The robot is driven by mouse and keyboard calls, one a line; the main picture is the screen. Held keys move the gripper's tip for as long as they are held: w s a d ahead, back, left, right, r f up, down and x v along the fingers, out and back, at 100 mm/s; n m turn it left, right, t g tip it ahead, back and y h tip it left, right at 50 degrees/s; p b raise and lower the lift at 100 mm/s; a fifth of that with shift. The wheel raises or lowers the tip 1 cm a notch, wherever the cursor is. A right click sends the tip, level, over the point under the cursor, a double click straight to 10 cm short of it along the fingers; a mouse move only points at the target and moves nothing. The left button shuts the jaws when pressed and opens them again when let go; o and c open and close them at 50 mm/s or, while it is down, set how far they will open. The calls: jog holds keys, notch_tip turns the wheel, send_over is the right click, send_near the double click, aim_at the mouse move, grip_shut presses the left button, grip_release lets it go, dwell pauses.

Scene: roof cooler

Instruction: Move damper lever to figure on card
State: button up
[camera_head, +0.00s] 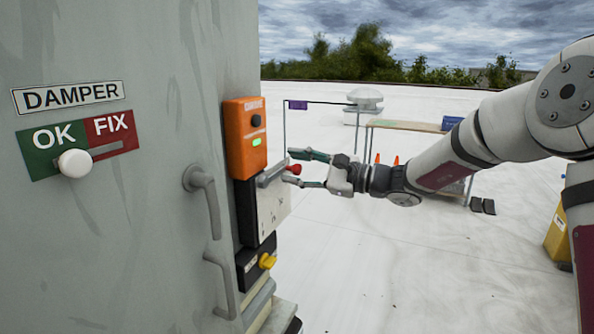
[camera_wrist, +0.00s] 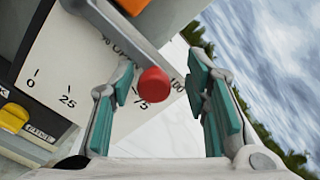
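The damper lever (camera_wrist: 118,35) is a grey bar with a red knob (camera_wrist: 154,84) at its end. It stands over a white scale plate (camera_wrist: 60,62) marked 0, 25, 75 and 100. In the wrist view the knob covers the plate between 75, below it, and 100, to its right. My gripper (camera_wrist: 161,88) is open, with green-padded fingers on either side of the knob and visible gaps to it. In the head view the gripper (camera_head: 289,167) reaches in from the right at the red knob (camera_head: 294,169). I cannot make out a card bearing a figure.
An orange box (camera_head: 245,140) with a green light sits just above the plate; a black box with a yellow knob (camera_head: 267,261) sits below. Door handles (camera_head: 204,200) and a DAMPER OK/FIX slider (camera_head: 75,163) are on the grey cabinet. Open roof lies right.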

jog(key=shift+f, duration=0.1)
jog(key=shift+s, duration=0.1)
jog(key=shift+d+f, duration=0.1)
jog(key=shift+d, duration=0.3)
jog(key=v, duration=1.1)
jog(key=shift+s, duration=0.1)
